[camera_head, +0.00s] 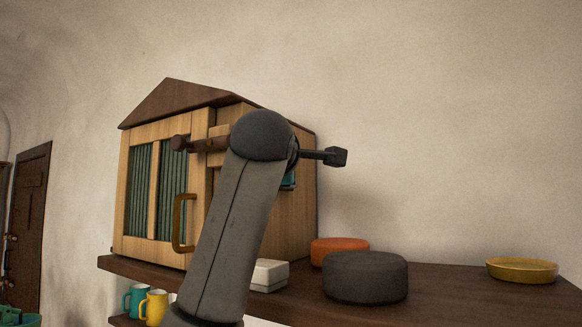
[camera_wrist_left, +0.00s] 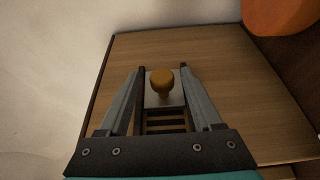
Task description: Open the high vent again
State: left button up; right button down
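The high vent shows in the left wrist view as a pale plate (camera_wrist_left: 153,101) with an orange-yellow knob (camera_wrist_left: 162,82) on a wooden panel (camera_wrist_left: 225,75). Dark slots (camera_wrist_left: 166,122) are visible just below the knob. My left gripper (camera_wrist_left: 162,70) is open, with one finger on each side of the knob and a visible gap to it. In the head view the house-shaped wooden cabinet (camera_head: 285,222) stands on a shelf. My grey arm hides much of its right side, the vent and most of the gripper. My right gripper is not in view.
The shelf (camera_head: 450,290) holds an orange round object (camera_head: 338,246), a dark grey round one (camera_head: 365,277), a yellow dish (camera_head: 522,270) and a white box (camera_head: 269,275). The cabinet's front has a curved handle (camera_head: 178,224). Mugs (camera_head: 153,307) stand lower. Space above the shelf at right is clear.

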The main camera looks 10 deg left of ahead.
pick_arm(q)
jog(key=shift+w+f, duration=0.1)
jog(key=s+b, duration=0.6)
jog(key=s, duration=0.9)
jog(key=shift+s+d, duration=0.15)
jog(key=shift+d, duration=0.15)
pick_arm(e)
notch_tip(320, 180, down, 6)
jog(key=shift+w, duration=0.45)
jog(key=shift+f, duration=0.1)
